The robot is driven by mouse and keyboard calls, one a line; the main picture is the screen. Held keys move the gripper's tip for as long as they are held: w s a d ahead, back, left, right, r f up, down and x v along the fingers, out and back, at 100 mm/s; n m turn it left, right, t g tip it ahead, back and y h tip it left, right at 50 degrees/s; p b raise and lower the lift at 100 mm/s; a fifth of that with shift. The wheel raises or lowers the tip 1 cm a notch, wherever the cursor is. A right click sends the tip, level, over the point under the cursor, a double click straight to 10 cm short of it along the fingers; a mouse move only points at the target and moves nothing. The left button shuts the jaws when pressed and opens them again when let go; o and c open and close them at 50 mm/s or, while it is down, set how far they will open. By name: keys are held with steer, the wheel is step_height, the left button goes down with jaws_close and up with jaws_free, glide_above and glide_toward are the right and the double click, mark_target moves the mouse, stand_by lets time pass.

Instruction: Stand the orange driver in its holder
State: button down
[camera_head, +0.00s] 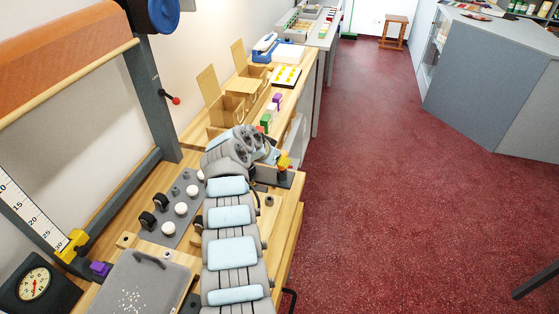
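A small orange-yellow piece with a reddish part (284,161), which looks like the orange driver, shows just right of my wrist. It is above or against a dark grey block (284,179) at the bench's right edge, which may be the holder. I cannot tell whether the driver is in the block, held, or apart from it. My arm reaches up the bench from the bottom, and its wrist bends down to the right beside this piece. My gripper (270,157) is mostly hidden by the wrist, and its fingers cannot be made out.
A grey plate with white and black knobs (173,213) lies left of my arm. A grey tray with white bits (140,290) is at the front. Green, white and purple blocks (269,115) and open wooden boxes (228,106) stand beyond. Red floor (400,200) is clear on the right.

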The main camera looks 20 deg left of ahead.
steer(key=shift+c, duration=1.8)
jaws_free()
steer(key=shift+r+p, duration=0.8)
steer(key=shift+r, duration=2.25)
